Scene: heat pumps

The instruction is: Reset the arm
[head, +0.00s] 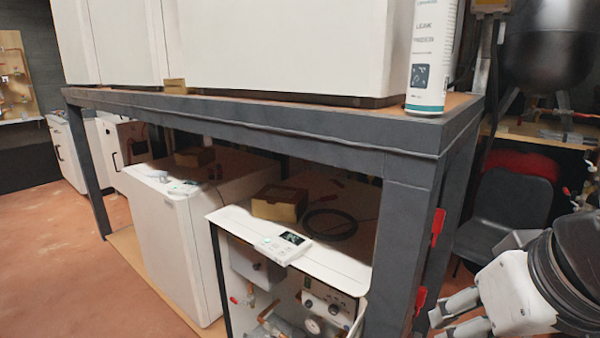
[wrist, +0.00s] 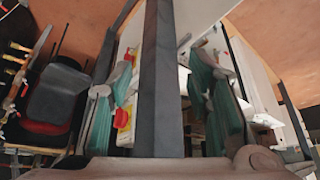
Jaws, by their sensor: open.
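My gripper (head: 458,314) is at the lower right of the head view, to the right of the dark rack's front leg (head: 398,240). Its two fingers are spread apart with nothing between them in the head view. In the wrist view, the gripper's teal-padded fingers (wrist: 160,95) stand on either side of a dark post, which runs up the middle of the picture. I cannot tell how far the post is from the fingers. My arm's dark wrist joint shows at the right edge of the head view.
White units (head: 290,45) and a spray can (head: 432,55) stand on the rack's upper shelf. An open unit (head: 330,262) below carries a box, a controller and a cable coil. A black chair (head: 500,205) stands behind my gripper. Open floor (head: 60,260) lies left.

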